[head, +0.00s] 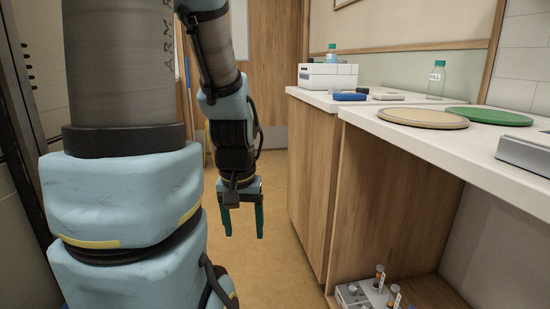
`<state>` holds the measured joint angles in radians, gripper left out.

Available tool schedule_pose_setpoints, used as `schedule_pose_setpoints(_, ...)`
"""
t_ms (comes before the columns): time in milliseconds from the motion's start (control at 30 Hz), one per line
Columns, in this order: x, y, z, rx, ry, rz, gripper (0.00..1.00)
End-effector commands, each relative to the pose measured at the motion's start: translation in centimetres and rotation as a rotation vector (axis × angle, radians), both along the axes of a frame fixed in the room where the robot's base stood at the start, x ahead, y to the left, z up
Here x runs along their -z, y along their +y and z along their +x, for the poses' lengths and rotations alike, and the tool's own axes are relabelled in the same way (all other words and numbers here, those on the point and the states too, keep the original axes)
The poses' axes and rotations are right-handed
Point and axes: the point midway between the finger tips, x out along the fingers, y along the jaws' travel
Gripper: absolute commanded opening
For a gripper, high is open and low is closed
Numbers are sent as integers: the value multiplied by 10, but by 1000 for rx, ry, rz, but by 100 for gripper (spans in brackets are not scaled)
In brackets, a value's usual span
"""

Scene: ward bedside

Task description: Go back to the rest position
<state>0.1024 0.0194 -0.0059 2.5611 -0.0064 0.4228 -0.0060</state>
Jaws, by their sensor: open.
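My arm hangs in the left and middle of the head view. My gripper (243,221) points down over the open floor, left of the wooden cabinet. Its two green-tipped fingers are apart and nothing shows between them. It touches nothing that I can see.
A white counter (362,120) on wooden cabinets (312,180) runs along the right. It bears a tan round mat (423,118), a green round mat (490,116), a bottle (437,80) and a white box (328,76). A rack with tubes (352,294) sits on the low shelf. The floor (275,255) is clear.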

Motion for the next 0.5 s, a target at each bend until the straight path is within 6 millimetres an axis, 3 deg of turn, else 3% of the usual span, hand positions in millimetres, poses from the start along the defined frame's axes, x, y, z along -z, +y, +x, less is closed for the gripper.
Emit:
schedule_pose_setpoints(33, -24, 0, 0, 1, 0, 0, 71)
schedule_pose_setpoints(500, -171, 0, 1, 3, -1, 0, 71)
